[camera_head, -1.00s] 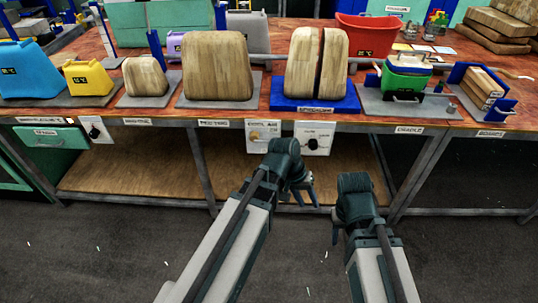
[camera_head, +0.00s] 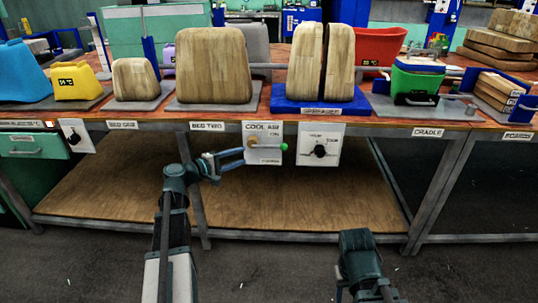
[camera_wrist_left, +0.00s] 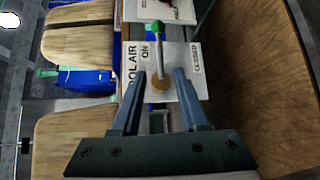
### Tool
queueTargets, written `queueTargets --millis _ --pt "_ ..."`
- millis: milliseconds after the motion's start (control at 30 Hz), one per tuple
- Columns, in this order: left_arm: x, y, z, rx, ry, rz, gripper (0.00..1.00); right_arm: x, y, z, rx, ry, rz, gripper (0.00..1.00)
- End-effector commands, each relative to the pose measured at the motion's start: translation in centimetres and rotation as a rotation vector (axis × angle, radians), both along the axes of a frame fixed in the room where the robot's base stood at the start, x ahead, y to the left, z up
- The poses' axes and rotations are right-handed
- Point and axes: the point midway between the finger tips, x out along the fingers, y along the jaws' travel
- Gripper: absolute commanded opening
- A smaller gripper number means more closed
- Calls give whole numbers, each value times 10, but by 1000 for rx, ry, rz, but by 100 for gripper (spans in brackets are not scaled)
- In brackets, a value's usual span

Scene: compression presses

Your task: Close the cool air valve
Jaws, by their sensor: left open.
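The cool air valve is on a white panel (camera_head: 262,158) hanging from the bench's front edge. It has a brass hub (camera_head: 253,144) and a thin lever with a green knob (camera_head: 284,146). The lever points right, between the ON mark above and the CLOSED mark below. My left gripper (camera_head: 242,157) is open just left of the panel, its fingers pointing at the hub. In the left wrist view, the hub (camera_wrist_left: 160,83) shows between the open fingers, and the lever runs up to its green knob (camera_wrist_left: 157,28). My right gripper (camera_head: 359,250) is low at the right, its fingers mostly hidden.
Wooden blocks (camera_head: 214,65) stand on the bench above. A wooden lower shelf (camera_head: 270,205) lies under the bench. The space before the panels is otherwise clear.

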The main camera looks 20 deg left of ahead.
Motion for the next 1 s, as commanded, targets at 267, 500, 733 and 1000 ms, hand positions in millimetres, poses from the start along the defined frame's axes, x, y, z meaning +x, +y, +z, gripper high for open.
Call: queueTargets --millis 267,500,733,1000 --pt "18 -10 -3 1 0 -3 44 0 0 -3 0 0 0 50" --pt "61 -33 -10 0 1 -5 44 0 0 -10 1 0 2 50" --pt "96 -54 -16 1 0 -4 44 0 1 -15 2 0 3 50" --pt "117 -66 -18 1 1 -2 44 0 1 -18 2 0 4 50"
